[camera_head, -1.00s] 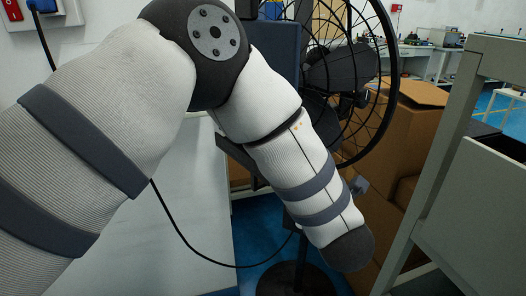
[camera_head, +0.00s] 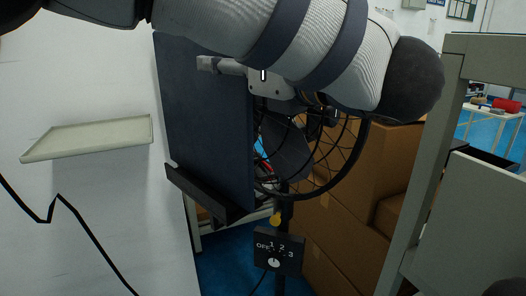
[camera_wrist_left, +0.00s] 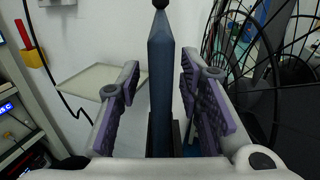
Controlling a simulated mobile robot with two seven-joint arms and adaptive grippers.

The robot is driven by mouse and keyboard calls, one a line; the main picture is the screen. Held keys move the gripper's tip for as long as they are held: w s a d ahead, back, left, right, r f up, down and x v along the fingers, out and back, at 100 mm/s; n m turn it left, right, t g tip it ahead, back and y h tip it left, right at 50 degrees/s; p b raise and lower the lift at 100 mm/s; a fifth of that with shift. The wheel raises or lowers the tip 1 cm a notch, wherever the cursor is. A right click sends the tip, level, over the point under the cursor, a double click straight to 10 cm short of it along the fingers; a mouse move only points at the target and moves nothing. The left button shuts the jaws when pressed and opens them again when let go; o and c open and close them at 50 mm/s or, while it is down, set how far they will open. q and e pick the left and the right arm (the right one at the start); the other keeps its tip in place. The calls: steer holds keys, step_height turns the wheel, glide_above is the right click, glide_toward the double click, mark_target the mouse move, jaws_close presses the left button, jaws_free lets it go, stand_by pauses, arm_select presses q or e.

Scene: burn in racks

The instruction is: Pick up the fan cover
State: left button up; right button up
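A dark blue flat panel (camera_head: 200,120) stands upright in front of a black fan with a round wire guard (camera_head: 335,185). I cannot tell for sure whether the panel or the wire guard is the fan cover. My left gripper (camera_wrist_left: 160,78) is open, with its purple-padded fingers on either side of the panel (camera_wrist_left: 161,100), seen edge-on. Gaps show between the panel and both pads. In the head view one grey finger lies across the panel's near face, close to its top; the other finger is hidden. My right gripper is not in view.
The panel's lower edge is at a black ledge (camera_head: 205,195). A fan control box (camera_head: 279,250) is below. A pale tray-like shelf (camera_head: 90,138) is on the left. Cardboard boxes (camera_head: 350,225) and a grey frame (camera_head: 425,170) stand right. A black cable hangs at lower left.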

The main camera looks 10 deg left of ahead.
arm_select(q)
steer(key=x, duration=0.2)
steer(key=shift+w+a, duration=0.2)
steer(key=shift+a, duration=0.05)
jaws_close()
steer(key=shift+r, duration=0.2)
